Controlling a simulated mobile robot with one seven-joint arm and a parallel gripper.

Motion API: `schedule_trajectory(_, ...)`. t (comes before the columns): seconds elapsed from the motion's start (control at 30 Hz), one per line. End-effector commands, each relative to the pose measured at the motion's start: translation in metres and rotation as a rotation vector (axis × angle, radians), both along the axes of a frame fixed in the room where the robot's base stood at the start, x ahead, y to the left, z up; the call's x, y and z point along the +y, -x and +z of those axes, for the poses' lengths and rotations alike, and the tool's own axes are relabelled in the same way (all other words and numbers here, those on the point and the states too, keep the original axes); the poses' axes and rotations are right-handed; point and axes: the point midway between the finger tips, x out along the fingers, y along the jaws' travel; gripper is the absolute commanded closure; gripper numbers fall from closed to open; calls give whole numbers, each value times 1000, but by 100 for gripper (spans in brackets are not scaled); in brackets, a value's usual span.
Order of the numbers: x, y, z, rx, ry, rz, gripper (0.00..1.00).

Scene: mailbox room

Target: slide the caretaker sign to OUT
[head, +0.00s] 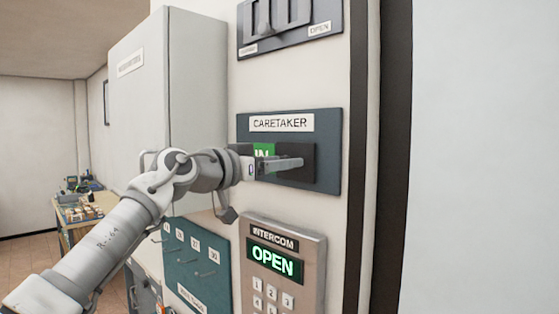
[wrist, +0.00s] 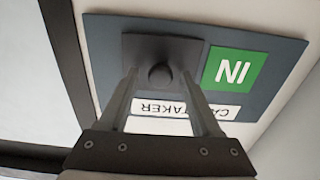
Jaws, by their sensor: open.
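The caretaker sign (head: 329,170) is a dark blue-grey board on the wall, with a white CARETAKER label (head: 280,122). A green IN field (head: 264,149) shows at its left, partly behind my gripper. A dark slider plate (head: 306,151) covers the right part. In the wrist view, which is upside down, the slider plate (wrist: 135,45) carries a round knob (wrist: 160,75), and the green IN field (wrist: 235,70) lies beside it. My gripper (head: 293,162) is open in front of the plate. In the wrist view its fingers (wrist: 159,80) stand on either side of the knob; contact cannot be told.
An intercom (head: 284,268) with keypad and a green OPEN display is below the sign. A key-hook board (head: 197,262) is lower left, and a grey cabinet (head: 170,80) stands at left. Another panel (head: 290,25) is above. A dark vertical frame (head: 393,150) runs at right.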

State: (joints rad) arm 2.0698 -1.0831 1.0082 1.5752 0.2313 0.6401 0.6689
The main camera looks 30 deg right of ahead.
Motion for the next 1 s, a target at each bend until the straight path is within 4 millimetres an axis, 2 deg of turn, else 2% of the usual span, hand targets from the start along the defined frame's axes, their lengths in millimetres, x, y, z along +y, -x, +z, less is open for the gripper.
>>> schedule_trajectory(0.17, 0, 0, 0, 0, 0, 0, 35)
schedule_trajectory(0.53, 0, 0, 0, 1, 0, 0, 100)
schedule_trajectory(1.0, 0, 0, 0, 1, 0, -1, 100)
